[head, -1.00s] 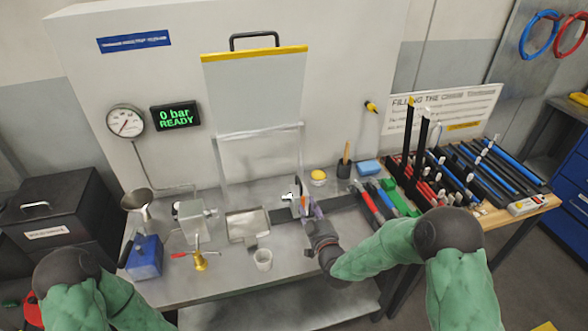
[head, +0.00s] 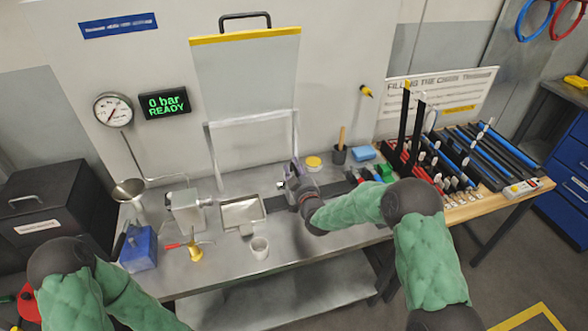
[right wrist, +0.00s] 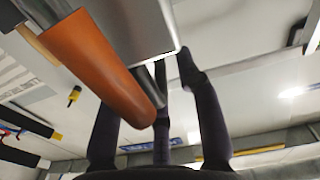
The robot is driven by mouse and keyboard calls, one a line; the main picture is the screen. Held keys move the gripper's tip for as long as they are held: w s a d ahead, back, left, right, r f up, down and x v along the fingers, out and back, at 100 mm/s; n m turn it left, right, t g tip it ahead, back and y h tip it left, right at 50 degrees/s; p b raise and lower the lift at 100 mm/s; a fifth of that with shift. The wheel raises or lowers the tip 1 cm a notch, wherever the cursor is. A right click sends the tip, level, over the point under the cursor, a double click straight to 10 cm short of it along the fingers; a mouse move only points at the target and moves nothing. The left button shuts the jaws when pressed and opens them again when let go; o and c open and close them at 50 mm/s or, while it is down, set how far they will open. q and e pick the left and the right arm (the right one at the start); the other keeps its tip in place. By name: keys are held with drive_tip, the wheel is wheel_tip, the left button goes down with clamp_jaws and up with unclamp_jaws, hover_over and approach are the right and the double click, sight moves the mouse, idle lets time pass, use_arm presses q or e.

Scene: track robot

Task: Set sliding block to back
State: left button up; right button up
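A dark rail (head: 270,205) runs along the back of the metal bench. My right gripper (head: 292,180) is over the rail, in front of the clear frame, and hides most of what sits there. In the right wrist view, a grey block (right wrist: 130,25) with a short metal rod (right wrist: 155,75) is close ahead; I cannot tell for sure that it is the sliding block. An orange cylinder (right wrist: 90,60) crosses in front of one finger. The dark fingers of my right gripper (right wrist: 158,65) stand apart around this space; contact is not clear. My left gripper is out of view.
The clear guard (head: 248,75) is raised above. A yellow-topped pot (head: 313,163) and racks of bars (head: 470,160) are to the right.

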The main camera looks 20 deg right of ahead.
drive_tip(key=shift+w, duration=0.15)
drive_tip(key=shift+c, duration=0.3)
drive_tip(key=shift+r, duration=0.1)
clamp_jaws()
drive_tip(key=shift+d, duration=0.1)
